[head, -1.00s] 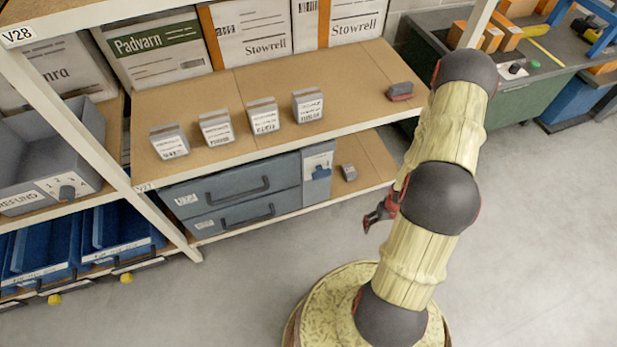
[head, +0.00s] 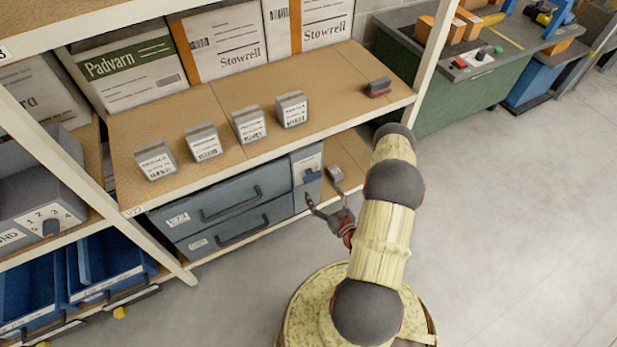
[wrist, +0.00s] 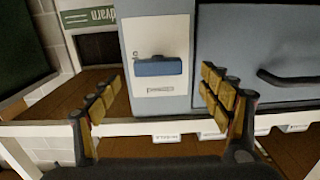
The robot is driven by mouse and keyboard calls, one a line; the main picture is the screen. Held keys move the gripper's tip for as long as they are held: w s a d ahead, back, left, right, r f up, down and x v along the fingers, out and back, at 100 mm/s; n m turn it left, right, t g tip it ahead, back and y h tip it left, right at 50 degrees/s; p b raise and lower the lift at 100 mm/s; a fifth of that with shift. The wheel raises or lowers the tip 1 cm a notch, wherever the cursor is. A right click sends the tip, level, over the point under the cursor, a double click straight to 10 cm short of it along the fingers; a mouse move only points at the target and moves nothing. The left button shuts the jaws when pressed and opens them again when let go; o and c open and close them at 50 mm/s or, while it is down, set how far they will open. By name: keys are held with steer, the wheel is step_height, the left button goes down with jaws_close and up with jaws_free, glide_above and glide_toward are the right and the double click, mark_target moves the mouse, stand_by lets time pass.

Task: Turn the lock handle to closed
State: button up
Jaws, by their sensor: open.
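The blue lock handle (head: 312,176) sits on a pale panel (head: 308,160) at the right end of the grey-blue drawer unit (head: 225,205) on the lower shelf. In the wrist view the handle (wrist: 158,67) is a blue bar lying across the picture on the white plate, with small marks above its left end that I cannot read surely. My gripper (head: 324,195) is open and empty in front of the panel. In the wrist view its yellow-padded fingers (wrist: 160,88) stand either side of the handle's line, apart from it.
A small grey block (head: 335,173) lies on the lower shelf right of the panel, close to my gripper in the picture. The upper shelf (head: 330,110) overhangs the unit and bears several labelled blocks. Drawer pulls (head: 232,204) project at left. The floor (head: 490,230) at right is clear.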

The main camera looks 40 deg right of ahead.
mark_target(314, 179)
steer(key=x, duration=0.2)
steer(key=b+x, duration=0.1)
steer(key=x, duration=0.2)
steer(key=b+x, duration=0.1)
steer(key=x, duration=0.2)
steer(key=shift+s+d+r, duration=0.1)
steer(key=shift+d+r, duration=0.05)
steer(key=shift+r, duration=0.25)
steer(key=shift+c, duration=1.2)
steer(key=c, duration=0.9)
